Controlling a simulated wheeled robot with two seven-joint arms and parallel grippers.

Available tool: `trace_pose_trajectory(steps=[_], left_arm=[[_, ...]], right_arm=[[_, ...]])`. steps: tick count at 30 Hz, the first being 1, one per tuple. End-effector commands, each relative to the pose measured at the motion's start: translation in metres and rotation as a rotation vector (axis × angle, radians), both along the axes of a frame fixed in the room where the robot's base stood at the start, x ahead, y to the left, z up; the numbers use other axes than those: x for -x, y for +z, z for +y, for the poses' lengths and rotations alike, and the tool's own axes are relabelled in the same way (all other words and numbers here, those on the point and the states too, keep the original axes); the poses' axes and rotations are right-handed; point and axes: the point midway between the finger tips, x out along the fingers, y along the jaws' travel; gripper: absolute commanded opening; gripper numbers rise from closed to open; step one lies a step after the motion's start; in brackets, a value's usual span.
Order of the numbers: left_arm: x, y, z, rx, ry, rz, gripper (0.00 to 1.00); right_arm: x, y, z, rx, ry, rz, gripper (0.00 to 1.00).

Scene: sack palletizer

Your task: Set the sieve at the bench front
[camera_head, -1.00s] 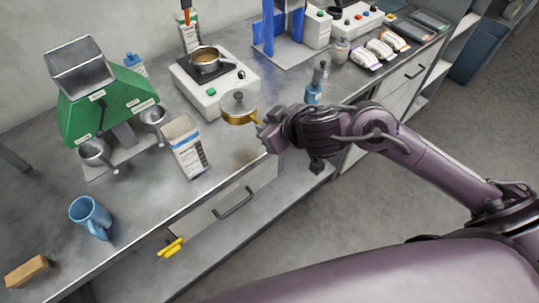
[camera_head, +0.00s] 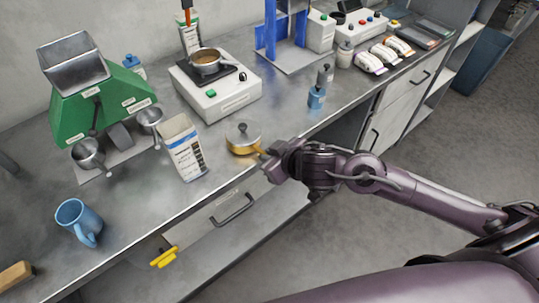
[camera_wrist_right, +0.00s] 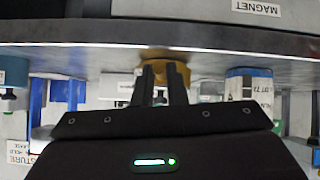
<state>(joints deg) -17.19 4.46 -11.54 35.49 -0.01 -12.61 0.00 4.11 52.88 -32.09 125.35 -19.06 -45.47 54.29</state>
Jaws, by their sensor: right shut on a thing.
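The sieve (camera_head: 243,133) looks like a round brass-rimmed piece with a grey top, a dark knob and a yellow handle. In the head view it is near the bench's front edge, in front of the hotplate and right of the white carton. My right gripper (camera_head: 268,165) is shut on its handle from the front side. In the right wrist view, the two dark fingers (camera_wrist_right: 163,84) meet the brass part (camera_wrist_right: 166,55) by the bench edge. I cannot tell whether the sieve touches the bench top (camera_head: 275,125). My left gripper is not in view.
The hotplate (camera_head: 222,98) with a pan (camera_head: 206,62) stands behind. The open carton (camera_head: 184,150) is close on the left, and a blue bottle (camera_head: 316,97) stands to the right. A green machine (camera_head: 95,108) and blue mug (camera_head: 78,221) are farther left.

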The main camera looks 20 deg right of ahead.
Motion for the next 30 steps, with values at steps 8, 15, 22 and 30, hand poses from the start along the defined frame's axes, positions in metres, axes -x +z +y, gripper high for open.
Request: trace_pose_trajectory(steps=[8,15,22,30], left_arm=[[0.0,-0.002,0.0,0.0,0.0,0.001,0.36],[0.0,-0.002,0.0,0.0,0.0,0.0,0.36],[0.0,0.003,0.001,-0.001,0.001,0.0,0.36],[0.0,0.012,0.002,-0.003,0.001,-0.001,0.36]], right_arm=[[0.0,-0.003,0.0,0.0,0.0,0.0,0.33],[0.0,-0.002,0.0,0.0,0.0,0.0,0.34],[0.01,0.009,-0.005,0.004,0.001,0.001,0.34],[0.053,0.044,-0.021,0.009,0.002,0.004,0.34]])
